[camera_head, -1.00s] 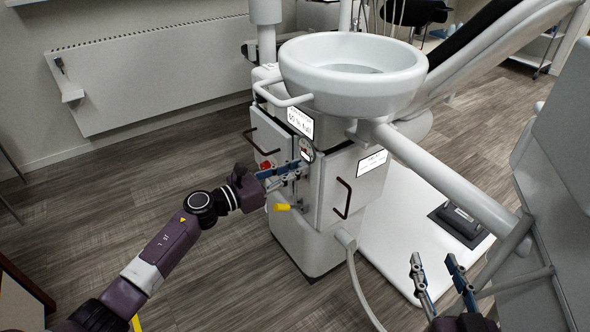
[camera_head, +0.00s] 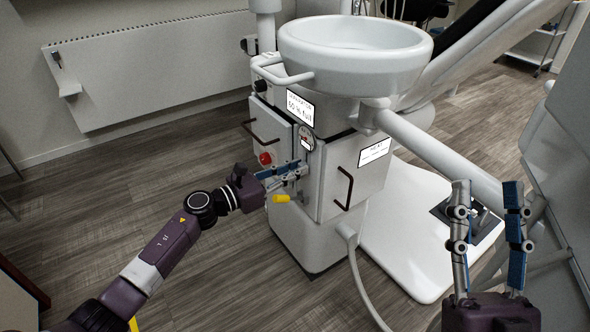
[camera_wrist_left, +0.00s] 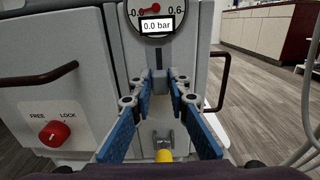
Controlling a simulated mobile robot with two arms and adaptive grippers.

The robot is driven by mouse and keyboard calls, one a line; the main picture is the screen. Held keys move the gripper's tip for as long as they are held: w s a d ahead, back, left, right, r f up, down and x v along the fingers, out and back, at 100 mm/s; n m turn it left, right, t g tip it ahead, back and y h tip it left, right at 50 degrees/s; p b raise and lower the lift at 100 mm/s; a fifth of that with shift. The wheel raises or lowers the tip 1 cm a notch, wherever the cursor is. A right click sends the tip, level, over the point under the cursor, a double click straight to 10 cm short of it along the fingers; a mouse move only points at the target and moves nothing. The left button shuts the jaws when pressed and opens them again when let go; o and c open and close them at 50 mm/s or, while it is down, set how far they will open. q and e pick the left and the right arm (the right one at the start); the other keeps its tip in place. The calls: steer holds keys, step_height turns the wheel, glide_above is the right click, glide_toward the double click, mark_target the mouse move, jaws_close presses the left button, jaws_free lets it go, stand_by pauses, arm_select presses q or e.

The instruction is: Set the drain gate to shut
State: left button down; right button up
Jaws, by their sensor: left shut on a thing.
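The white cabinet under the basin has a round gauge (camera_head: 306,140), which reads 0.0 bar in the left wrist view (camera_wrist_left: 157,15). Below it in the left wrist view is a small grey handle (camera_wrist_left: 160,82) on a dark vertical slot. My left gripper (camera_head: 303,168) is shut on this handle; its fingertips (camera_wrist_left: 160,84) sit on both sides of it. The fingers hide much of the handle in the head view. A yellow-tipped lever (camera_head: 281,198) sticks out below; its tip shows in the left wrist view (camera_wrist_left: 163,156). No drain gate label is readable. My right gripper (camera_head: 488,192) is open and empty.
A red knob (camera_wrist_left: 54,133) marked FREE and LOCK is left of the slot. Dark door handles (camera_head: 346,188) stick out from the cabinet. The white basin (camera_head: 353,60) overhangs above, and a hose (camera_head: 355,270) runs down in front. Floor at left is clear.

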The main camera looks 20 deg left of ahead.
arm_select(q)
steer(key=shift+s+f, duration=0.1)
steer(key=shift+f, duration=0.35)
steer(key=c, duration=1.9)
jaws_free()
steer(key=shift+o, duration=0.3)
steer(key=shift+r, duration=0.15)
steer(key=v, duration=1.2)
